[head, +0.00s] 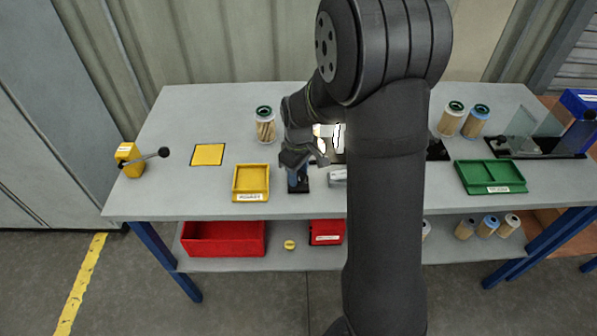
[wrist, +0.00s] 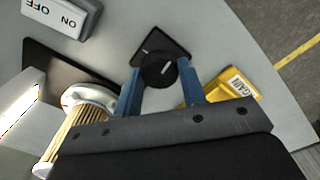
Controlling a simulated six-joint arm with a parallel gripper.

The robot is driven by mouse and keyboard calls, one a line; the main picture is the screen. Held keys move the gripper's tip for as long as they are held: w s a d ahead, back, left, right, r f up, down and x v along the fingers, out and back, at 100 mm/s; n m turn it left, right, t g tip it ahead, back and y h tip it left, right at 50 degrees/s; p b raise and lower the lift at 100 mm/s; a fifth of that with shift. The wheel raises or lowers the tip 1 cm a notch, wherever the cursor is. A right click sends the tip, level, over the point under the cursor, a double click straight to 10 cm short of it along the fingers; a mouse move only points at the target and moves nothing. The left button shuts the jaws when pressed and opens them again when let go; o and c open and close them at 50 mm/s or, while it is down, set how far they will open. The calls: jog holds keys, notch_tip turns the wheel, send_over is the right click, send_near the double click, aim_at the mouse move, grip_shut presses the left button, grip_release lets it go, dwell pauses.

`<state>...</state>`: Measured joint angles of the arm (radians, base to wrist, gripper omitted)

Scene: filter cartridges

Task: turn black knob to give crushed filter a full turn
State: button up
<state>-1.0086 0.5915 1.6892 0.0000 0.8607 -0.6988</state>
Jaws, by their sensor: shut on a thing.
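The black knob (wrist: 159,70) sits on a black square plate (wrist: 147,46) and carries a white line mark. My gripper (wrist: 162,84) has its blue fingers on either side of the knob, shut on it. In the head view my gripper (head: 297,179) is low over the knob's plate (head: 298,187) and hides the knob. A pleated tan filter (wrist: 70,132) with a white end cap (wrist: 90,97) stands on a dark base left of my gripper in the wrist view, beside a bright lit panel (wrist: 18,108). I cannot tell where it is crushed.
A grey ON/OFF box (wrist: 58,17) is near the knob. A yellow tray (head: 251,182) stands left of the knob, a green tray (head: 490,177) at the right. A green-capped filter (head: 265,126) stands behind. A yellow lever box (head: 130,160) is at the far left.

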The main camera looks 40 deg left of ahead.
jog(key=n, duration=0.4)
jog(key=shift+n, duration=0.3)
jog(key=n, duration=0.3)
jog(key=shift+n, duration=0.4)
jog(key=n, duration=0.4)
jog(key=shift+n, duration=2.1)
jog(key=o, duration=1)
